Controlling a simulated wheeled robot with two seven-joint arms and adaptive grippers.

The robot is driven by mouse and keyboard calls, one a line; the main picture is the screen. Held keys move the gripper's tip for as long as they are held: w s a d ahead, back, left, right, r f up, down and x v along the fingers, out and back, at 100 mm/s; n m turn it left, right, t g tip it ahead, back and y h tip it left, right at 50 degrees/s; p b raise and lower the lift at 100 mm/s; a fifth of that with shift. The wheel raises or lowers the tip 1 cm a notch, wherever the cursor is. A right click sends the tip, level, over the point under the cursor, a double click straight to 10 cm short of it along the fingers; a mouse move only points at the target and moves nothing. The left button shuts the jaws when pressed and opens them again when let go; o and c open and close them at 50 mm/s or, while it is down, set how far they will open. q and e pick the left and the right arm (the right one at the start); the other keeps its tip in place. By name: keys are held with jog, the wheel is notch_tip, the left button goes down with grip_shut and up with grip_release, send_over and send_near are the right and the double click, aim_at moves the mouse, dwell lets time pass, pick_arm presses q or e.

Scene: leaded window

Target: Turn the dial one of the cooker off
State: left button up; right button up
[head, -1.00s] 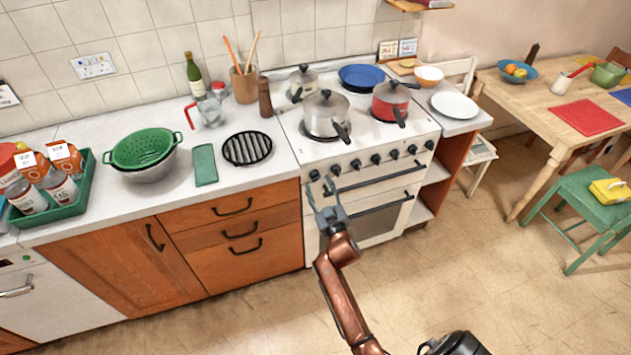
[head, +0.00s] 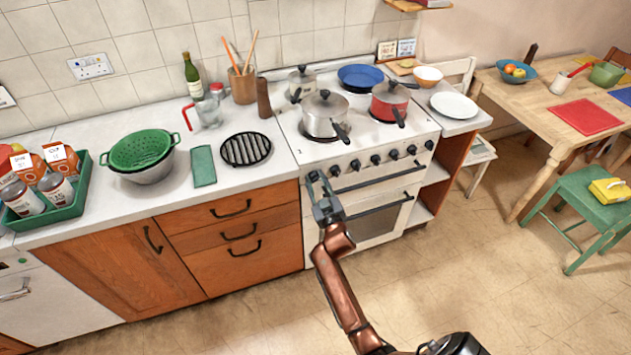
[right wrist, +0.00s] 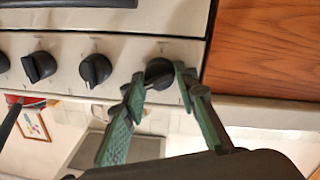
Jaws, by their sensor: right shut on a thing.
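The cooker (head: 376,193) is white, with a row of several black dials along its front panel. My right gripper (head: 317,180) is at the left end of that row, in front of the leftmost dial. In the right wrist view the cooker appears upside down. There my right gripper's green fingers (right wrist: 160,84) are closed on either side of the end dial (right wrist: 159,68), nearest the wooden drawers. The fingers partly cover this dial, so its pointer setting is hard to read. Two neighbouring dials (right wrist: 96,69) stand free. My left gripper is not in view.
A steel pot (head: 325,115), a red pot (head: 389,102), a smaller pan (head: 302,82) and a blue pan (head: 360,77) stand on the hob. The oven door handle (head: 375,179) runs just below the dials. The floor (head: 480,290) before the cooker is clear.

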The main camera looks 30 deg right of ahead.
jog(key=shift+a, duration=0.1)
jog(key=c, duration=0.4)
jog(key=shift+o, duration=0.2)
jog(key=shift+f+n, duration=0.1)
jog(key=shift+n, duration=0.4)
jog(key=n, duration=0.3)
jog(key=shift+f+n, duration=0.1)
jog(key=shift+n, duration=0.3)
jog(key=n+b, duration=0.1)
jog(key=n, duration=0.2)
jog(key=shift+a+f+n, duration=0.1)
jog(key=shift+n, duration=0.3)
jog(key=shift+n+t+b, duration=0.3)
jog(key=shift+n+t, duration=0.1)
jog(key=shift+n, duration=1.5)
jog(key=shift+f, duration=0.1)
